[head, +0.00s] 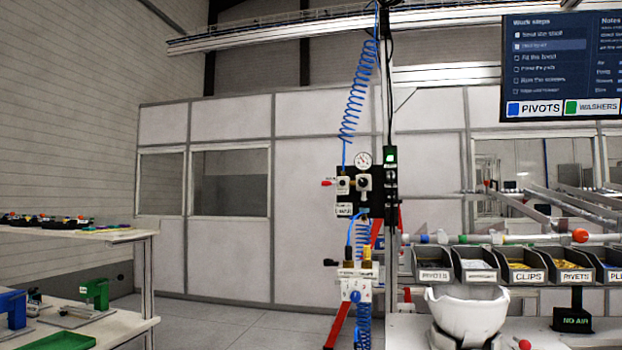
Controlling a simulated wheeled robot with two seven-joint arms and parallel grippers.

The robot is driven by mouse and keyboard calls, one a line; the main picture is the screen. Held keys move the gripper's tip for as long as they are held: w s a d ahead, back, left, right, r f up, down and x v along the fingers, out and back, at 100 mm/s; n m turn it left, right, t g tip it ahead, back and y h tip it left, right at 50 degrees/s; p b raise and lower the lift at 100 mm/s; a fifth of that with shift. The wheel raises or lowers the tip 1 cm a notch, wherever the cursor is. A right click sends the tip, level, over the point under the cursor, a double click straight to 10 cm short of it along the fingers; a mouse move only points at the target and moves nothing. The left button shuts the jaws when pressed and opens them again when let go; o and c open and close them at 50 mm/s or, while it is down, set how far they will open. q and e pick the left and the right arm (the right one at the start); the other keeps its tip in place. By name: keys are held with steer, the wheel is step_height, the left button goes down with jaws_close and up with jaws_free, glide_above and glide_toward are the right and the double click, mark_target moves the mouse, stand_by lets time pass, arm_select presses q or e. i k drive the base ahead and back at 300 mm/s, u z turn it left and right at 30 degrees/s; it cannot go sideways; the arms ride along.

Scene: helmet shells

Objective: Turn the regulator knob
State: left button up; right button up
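The air regulator sits on a black panel (345,181) on a dark post in the middle of the head view. A round white gauge (363,159) is at its top. A small round dark regulator knob (364,182) shows just below the gauge; its markings are too small to read. A red-tipped valve lever (328,183) sticks out to the left of the panel. A blue coiled hose (357,100) comes down to the panel from above. Neither of my grippers is in view.
A white manifold block (356,285) with brass fittings hangs below the panel. Labelled bins (433,264) line the bench at right, behind a white helmet shell (468,314). A "NO AIR" sign (575,321) stands beside it. Shelves are at left; open floor lies between.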

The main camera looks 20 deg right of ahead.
mark_target(363, 181)
steer(key=u, duration=0.5)
steer(key=i, duration=1.35)
steer(key=z, duration=0.7)
